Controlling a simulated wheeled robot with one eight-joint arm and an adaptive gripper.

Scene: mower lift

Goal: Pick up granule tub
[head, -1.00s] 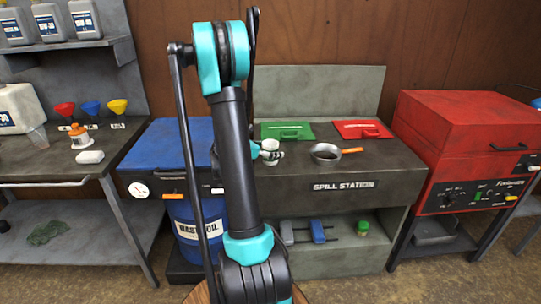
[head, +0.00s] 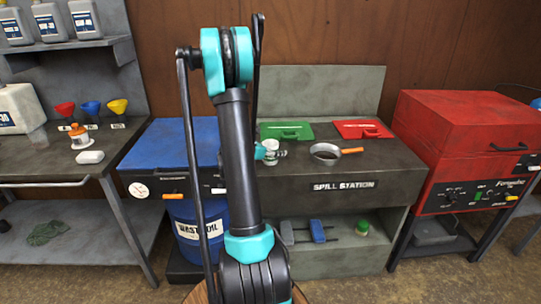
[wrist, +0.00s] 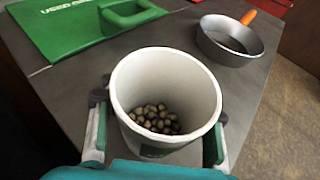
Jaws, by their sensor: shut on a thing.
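The granule tub (wrist: 165,85) is a white, open-topped round tub with several brown granules in its bottom. In the wrist view it stands upright between the two fingers of my gripper (wrist: 157,145), which is shut on its sides. In the head view the tub (head: 281,153) is small and partly hidden behind my arm, at the left part of the spill station top. Whether it touches the top or is lifted a little cannot be told.
A metal pan with an orange handle (head: 325,152) sits right of the tub on the spill station (head: 300,188). A green lid (head: 286,131) and a red lid (head: 363,129) lie behind. A blue-lidded waste oil drum (head: 188,228) stands left, a red cabinet (head: 465,140) right.

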